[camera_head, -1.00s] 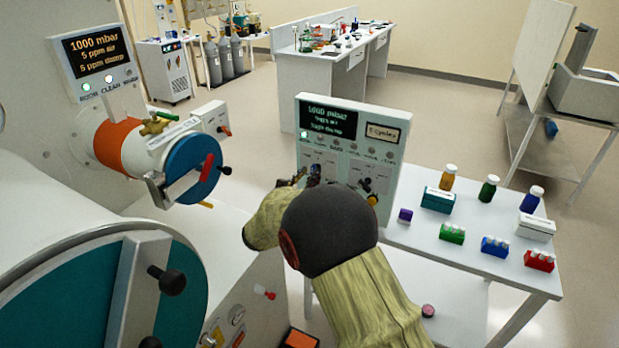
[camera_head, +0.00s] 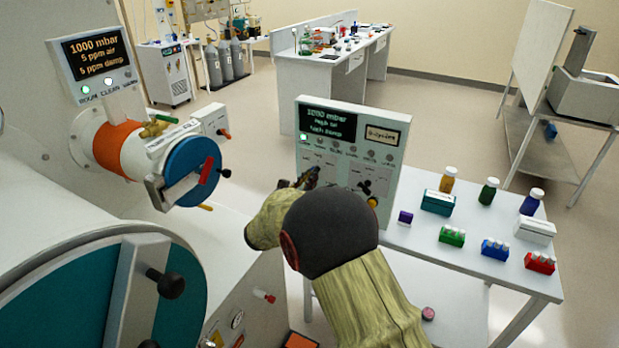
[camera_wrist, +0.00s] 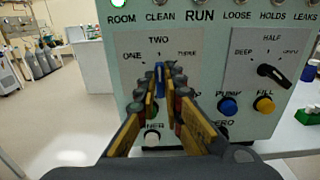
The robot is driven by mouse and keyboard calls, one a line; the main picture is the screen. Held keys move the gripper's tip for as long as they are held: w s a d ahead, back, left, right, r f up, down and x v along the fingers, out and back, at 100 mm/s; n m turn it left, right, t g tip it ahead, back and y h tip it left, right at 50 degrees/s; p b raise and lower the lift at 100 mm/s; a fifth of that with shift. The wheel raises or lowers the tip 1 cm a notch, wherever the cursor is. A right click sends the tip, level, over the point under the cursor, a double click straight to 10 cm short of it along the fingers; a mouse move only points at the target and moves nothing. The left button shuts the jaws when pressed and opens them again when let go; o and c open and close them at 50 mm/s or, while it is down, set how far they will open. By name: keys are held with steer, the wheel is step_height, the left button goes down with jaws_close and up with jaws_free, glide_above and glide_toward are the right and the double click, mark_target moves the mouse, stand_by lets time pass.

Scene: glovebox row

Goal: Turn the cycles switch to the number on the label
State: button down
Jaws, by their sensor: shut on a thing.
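The control panel (camera_head: 391,187) stands upright on the white table. Its switch plate (camera_wrist: 191,42) has the marks ONE, TWO and THREE. A blue-grey switch handle (camera_wrist: 160,76) stands about upright below TWO, between my fingertips. My gripper (camera_wrist: 161,84) is shut on this switch handle, with fingers on both sides. In the head view my gripper (camera_head: 308,179) is at the panel's left part, mostly behind my arm. The cycles label (camera_head: 383,134) is at the panel's upper right; its number is too blurred to read surely.
A second black knob (camera_wrist: 273,72), marked DEEP, HALF and a third word, is to the right. Blue (camera_wrist: 228,106) and yellow (camera_wrist: 264,104) buttons are below it. Bottles and coloured racks (camera_head: 494,247) stand on the table right of the panel. A round port (camera_head: 187,171) is at left.

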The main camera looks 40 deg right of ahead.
steer(key=shift+b, duration=0.3)
steer(key=shift+s+m+b, duration=0.15)
steer(key=shift+m+b, duration=2.5)
steer(key=shift+m, duration=0.05)
steer(key=c, duration=1.9)
jaws_free()
steer(key=v, duration=1.2)
steer(key=shift+f, duration=0.1)
